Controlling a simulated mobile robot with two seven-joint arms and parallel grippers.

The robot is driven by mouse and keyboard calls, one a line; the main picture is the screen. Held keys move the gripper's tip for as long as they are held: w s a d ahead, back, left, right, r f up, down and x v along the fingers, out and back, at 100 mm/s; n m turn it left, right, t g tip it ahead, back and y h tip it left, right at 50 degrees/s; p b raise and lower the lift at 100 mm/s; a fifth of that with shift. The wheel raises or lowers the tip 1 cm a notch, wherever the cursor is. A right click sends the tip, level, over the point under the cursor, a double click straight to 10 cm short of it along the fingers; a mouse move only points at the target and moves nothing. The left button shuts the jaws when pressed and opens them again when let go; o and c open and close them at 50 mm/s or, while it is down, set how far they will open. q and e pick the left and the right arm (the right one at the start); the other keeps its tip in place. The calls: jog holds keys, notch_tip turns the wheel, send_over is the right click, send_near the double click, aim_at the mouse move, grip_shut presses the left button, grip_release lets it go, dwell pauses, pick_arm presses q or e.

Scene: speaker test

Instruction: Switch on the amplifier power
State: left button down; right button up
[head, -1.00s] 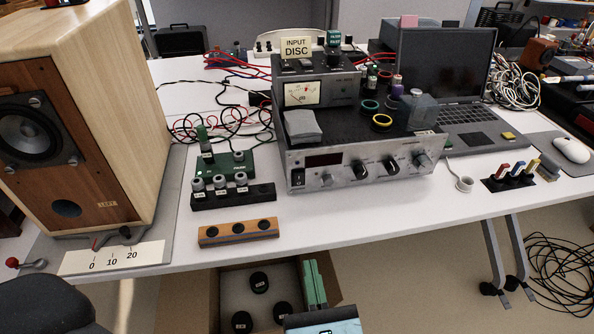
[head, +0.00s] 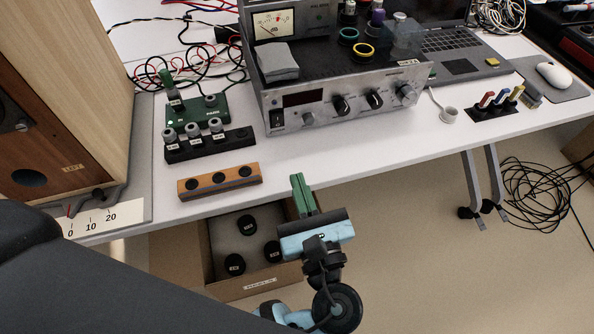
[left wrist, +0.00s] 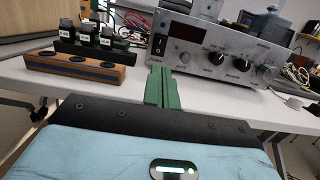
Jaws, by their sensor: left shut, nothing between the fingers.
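The amplifier (head: 326,117) is a silver-fronted unit with a black top, standing on the white table. Its black rocker power switch (head: 278,119) is at the left end of the front panel; it also shows in the left wrist view (left wrist: 159,45). The display window (head: 304,98) is dark. My left gripper (head: 297,180) has green fingers, shut and empty. It is in front of the table's front edge, below and apart from the amplifier. In the left wrist view the fingertips (left wrist: 160,72) point toward the amplifier's left front, below the switch. My right gripper is out of view.
A wooden block with black holes (head: 220,181) lies near the table edge, left of the fingers. Behind it are a black weight rack (head: 210,146) and a green board (head: 197,112). A wooden speaker (head: 75,90) stands left. A cardboard box (head: 250,288) sits below the table.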

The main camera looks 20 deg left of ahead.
pick_arm(q)
send_near(277, 118)
jog(key=x, duration=0.5)
jog(key=shift+x, duration=0.95)
jog(key=shift+f, duration=0.1)
